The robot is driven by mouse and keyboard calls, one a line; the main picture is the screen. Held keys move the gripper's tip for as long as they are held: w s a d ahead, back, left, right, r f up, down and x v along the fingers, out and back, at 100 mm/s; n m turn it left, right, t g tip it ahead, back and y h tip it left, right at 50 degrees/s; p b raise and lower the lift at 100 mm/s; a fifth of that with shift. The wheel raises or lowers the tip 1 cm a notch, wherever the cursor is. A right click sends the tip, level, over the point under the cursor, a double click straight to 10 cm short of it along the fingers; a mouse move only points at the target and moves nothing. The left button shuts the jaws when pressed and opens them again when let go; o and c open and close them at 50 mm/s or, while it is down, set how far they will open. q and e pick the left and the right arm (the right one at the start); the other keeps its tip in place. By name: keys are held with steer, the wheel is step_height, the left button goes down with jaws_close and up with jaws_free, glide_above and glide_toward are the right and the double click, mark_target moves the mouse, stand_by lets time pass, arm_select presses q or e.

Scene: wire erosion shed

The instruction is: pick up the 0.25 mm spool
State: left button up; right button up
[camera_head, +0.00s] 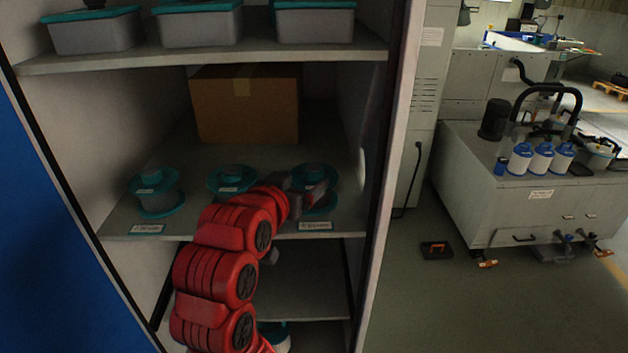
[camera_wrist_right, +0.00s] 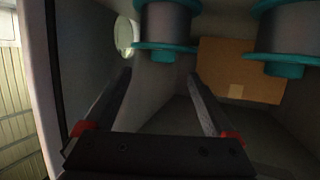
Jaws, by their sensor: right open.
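Three grey spools with teal flanges stand in a row on the middle shelf: a left one (camera_head: 158,195), a middle one (camera_head: 232,181) and a right one (camera_head: 316,172). Their labels are too small to read, so I cannot tell which is 0.25 mm. My right gripper (camera_head: 314,190) is at the right spool and partly covers it. In the right wrist view, which is upside down, the open fingers (camera_wrist_right: 160,76) point towards the right spool (camera_wrist_right: 166,22), with nothing held between them. The middle spool (camera_wrist_right: 287,30) is to the side. My left gripper is out of view.
A cardboard box (camera_head: 246,104) stands behind the spools. Lidded grey bins (camera_head: 200,27) sit on the shelf above. The cabinet's right wall (camera_head: 396,130) is close to the right spool. Shelf-edge tags (camera_head: 315,226) are unreadable. A machine (camera_head: 535,200) stands outside to the right.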

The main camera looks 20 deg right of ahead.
mark_target(312, 169)
steer(key=shift+p+x, duration=0.3)
steer(key=shift+x, duration=0.9)
steer(key=shift+w+d+p, duration=0.15)
steer(key=shift+w+p, duration=0.2)
steer(key=p+x, duration=0.2)
steer(key=x, duration=0.1)
steer(key=shift+w+d+r, duration=0.1)
steer(key=shift+w+d, duration=0.05)
steer(key=shift+w, duration=0.2)
steer(key=shift+w+d+f, duration=0.15)
steer(key=shift+w+f, duration=0.15)
jaws_close()
steer(key=shift+r, duration=0.1)
